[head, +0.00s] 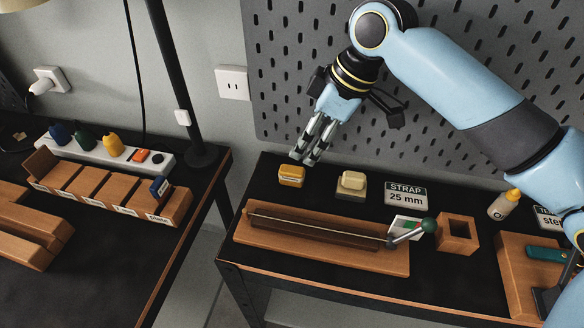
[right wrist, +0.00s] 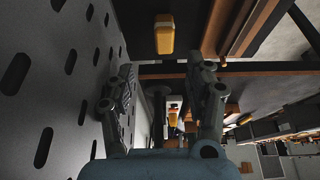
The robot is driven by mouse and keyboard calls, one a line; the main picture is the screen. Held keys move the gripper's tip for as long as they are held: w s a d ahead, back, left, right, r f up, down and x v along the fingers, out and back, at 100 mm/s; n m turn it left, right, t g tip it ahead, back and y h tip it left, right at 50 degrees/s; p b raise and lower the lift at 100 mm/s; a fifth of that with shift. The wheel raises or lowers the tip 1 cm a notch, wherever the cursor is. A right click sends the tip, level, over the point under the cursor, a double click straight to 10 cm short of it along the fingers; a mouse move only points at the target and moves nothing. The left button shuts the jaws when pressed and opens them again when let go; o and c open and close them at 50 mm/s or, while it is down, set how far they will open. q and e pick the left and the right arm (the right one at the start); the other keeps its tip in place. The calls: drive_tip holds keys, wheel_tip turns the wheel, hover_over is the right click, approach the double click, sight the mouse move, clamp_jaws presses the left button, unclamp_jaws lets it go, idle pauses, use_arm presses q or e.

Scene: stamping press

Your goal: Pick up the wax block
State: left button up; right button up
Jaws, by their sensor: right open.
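A small yellow-orange block (head: 291,176), which looks like the wax block, sits at the back left of the right-hand black bench. It also shows in the right wrist view (right wrist: 164,36), beyond the fingertips and roughly in line with the gap between them. My right gripper (head: 308,155) points down just above and slightly right of this block, apart from it. Its fingers are open and empty in the right wrist view (right wrist: 160,80). My left gripper is not in view.
A cream block on a dark base (head: 351,184) stands right of the yellow block, then a STRAP 25 mm sign (head: 406,195). A long wooden fixture (head: 320,240) lies in front. A grey pegboard (head: 300,100) rises close behind. A wooden box (head: 456,235) stands farther right.

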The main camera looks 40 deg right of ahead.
sight(290, 169)
drive_tip(key=x, duration=0.3)
drive_tip(key=shift+a+f, duration=0.25)
drive_tip(key=shift+f, duration=0.05)
drive_tip(key=shift+s+p+x, duration=0.1)
drive_tip(key=shift+p+x, duration=0.1)
drive_tip(key=shift+x, duration=1.2)
drive_tip(key=shift+s+p+x, duration=0.15)
drive_tip(key=shift+p+x, duration=0.05)
drive_tip(key=shift+x, duration=1.2)
clamp_jaws()
drive_tip(key=shift+r, duration=0.65)
wheel_tip(290, 169, up, 3)
drive_tip(key=shift+f, duration=0.15)
drive_tip(key=s+d+r, duration=0.4)
drive_tip(key=s+r, duration=0.3)
drive_tip(key=s, duration=0.4)
drive_tip(key=shift+d+b, duration=0.2)
drive_tip(key=shift+b, duration=0.1)
